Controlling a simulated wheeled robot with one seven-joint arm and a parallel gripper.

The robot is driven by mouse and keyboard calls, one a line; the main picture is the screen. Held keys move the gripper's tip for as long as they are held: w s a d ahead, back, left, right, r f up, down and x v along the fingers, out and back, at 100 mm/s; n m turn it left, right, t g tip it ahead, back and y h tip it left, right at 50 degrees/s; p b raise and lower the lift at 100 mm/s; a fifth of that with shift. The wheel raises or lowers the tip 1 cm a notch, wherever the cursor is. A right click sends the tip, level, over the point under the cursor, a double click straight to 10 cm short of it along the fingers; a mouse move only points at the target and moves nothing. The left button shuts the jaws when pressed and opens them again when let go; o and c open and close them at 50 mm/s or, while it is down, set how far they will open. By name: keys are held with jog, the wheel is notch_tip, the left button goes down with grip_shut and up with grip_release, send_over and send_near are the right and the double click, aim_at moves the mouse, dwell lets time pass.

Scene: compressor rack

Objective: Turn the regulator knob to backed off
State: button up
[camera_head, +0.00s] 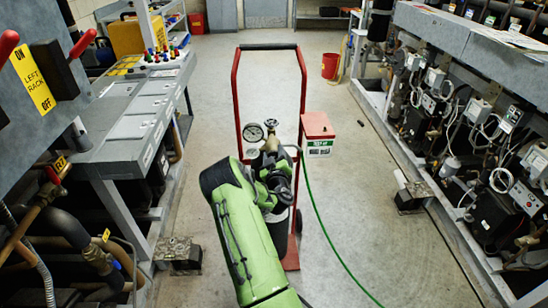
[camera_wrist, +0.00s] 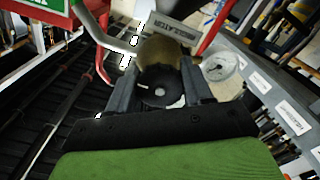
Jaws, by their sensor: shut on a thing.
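The regulator on the red cart shows in the head view as a brass fitting (camera_head: 271,142) with two round gauges (camera_head: 256,133) beside it. In the wrist view, its round black knob (camera_wrist: 158,88) has a small pale mark on its face and sits in front of the brass body (camera_wrist: 160,53). My gripper (camera_wrist: 159,87) has one finger on each side of the knob and is shut on it. A plate reading "REGULATOR" (camera_wrist: 175,28) is behind. In the head view, my gripper (camera_head: 272,168) and green arm hide the knob and most of the dark cylinder.
The red hand cart (camera_head: 236,95) stands in the aisle. A red box (camera_head: 317,126) with a green hose (camera_head: 311,195) is just right of the regulator. Grey bench (camera_head: 125,118) at left and compressor rack (camera_head: 440,150) at right flank open floor.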

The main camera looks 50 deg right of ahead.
jog(key=n, duration=0.4)
jog(key=shift+f+n+b, duration=0.1)
jog(key=shift+n+b, duration=0.2)
jog(key=shift+b, duration=0.05)
jog(key=n, duration=0.4)
jog(key=shift+n, duration=0.3)
jog(key=n, duration=0.4)
jog(key=shift+n, duration=0.3)
jog(key=shift+n+p, duration=0.7)
jog(key=shift+n, duration=1.5)
jog(key=o, duration=1)
jog(key=shift+o, duration=0.2)
